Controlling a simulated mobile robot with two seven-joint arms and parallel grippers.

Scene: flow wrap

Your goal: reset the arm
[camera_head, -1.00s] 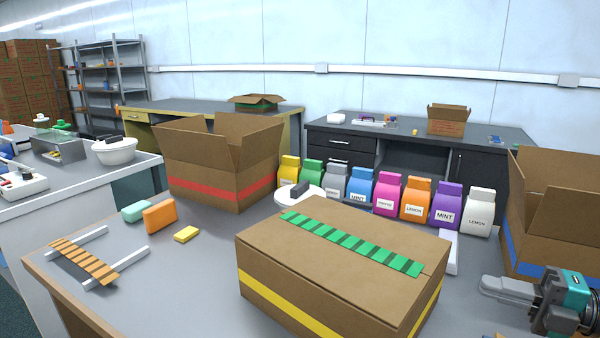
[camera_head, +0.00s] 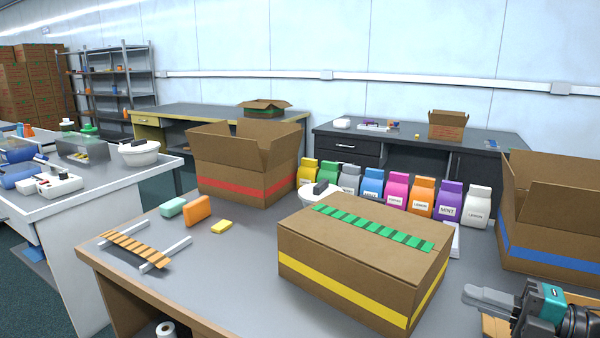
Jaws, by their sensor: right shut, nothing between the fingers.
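My right gripper (camera_head: 490,298) is at the lower right of the head view, over the table's right part. Its grey fingers point left and are closed together with nothing between them. It is apart from the closed box (camera_head: 350,262) with a yellow band, which stands to its left with a strip of green pieces on its lid. My left gripper is not in view.
Open boxes with a red band (camera_head: 240,182) and a blue band (camera_head: 560,245) stand on the table (camera_head: 215,275). Several coloured bags (camera_head: 422,197) line the back. An orange slatted rack (camera_head: 137,248) lies at left. The table's front left is clear.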

